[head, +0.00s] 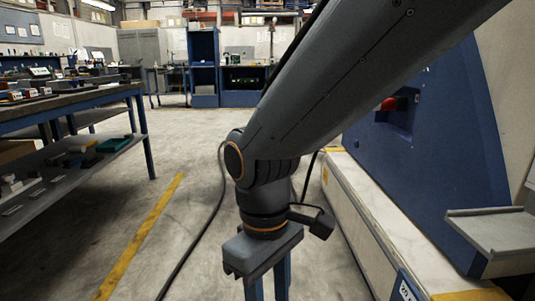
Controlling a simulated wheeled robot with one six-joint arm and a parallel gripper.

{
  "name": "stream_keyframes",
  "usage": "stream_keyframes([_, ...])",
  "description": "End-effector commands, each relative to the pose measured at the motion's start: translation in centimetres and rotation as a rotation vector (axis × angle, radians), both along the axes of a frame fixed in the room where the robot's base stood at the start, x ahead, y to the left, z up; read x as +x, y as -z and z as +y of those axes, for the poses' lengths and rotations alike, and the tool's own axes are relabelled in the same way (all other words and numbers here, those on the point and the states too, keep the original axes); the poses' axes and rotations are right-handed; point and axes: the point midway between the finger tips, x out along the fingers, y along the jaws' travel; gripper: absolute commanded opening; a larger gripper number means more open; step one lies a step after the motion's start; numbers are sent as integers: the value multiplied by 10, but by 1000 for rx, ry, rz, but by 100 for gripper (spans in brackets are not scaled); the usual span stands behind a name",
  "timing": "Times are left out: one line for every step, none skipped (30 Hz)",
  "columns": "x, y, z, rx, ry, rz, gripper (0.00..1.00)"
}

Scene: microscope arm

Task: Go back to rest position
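My gripper (266,285) hangs below the wrist at the bottom middle of the head view, pointing down over the floor. Its dark body shows, with two bluish prongs under it and a narrow gap between them. The fingertips are cut off by the frame's lower edge, so I cannot tell how far apart they are. No held object shows. My arm comes in from the upper right and bends down at the wrist. A cable runs from the wrist area down to the floor.
A large blue machine (435,150) with a red knob (389,104) and a pale base (365,215) stands close on the right. A grey shelf (495,232) juts out there. A workbench (70,105) with items is on the left. The floor (165,150) between is clear.

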Motion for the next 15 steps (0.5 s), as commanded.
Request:
stream_keyframes([-10, -7, 3, 29, 39, -14, 40])
stream_keyframes([-14, -9, 5, 43, 62, -18, 40])
stream_keyframes([-20, -13, 7, 63, 92, -24, 40])
stream_keyframes([-24, -14, 8, 75, 114, -27, 40])
stream_keyframes([-28, -17, 9, 89, 134, -31, 40])
stream_keyframes([-33, -19, 11, 105, 160, -36, 40])
stream_keyframes([-37, -21, 12, 118, 179, -38, 40])
stream_keyframes([-41, -22, 13, 129, 198, -39, 40])
stream_keyframes([-45, -25, 14, 144, 221, -42, 40])
stream_keyframes([-48, -26, 15, 157, 239, -43, 40])
stream_keyframes([-52, -28, 17, 168, 257, -45, 40])
stream_keyframes([-56, -30, 18, 183, 279, -48, 40])
stream_keyframes([-59, -31, 19, 195, 297, -47, 40])
stream_keyframes([-59, -35, 18, 193, 308, -46, 40])
stream_keyframes([-57, -39, 15, 188, 314, -46, 40])
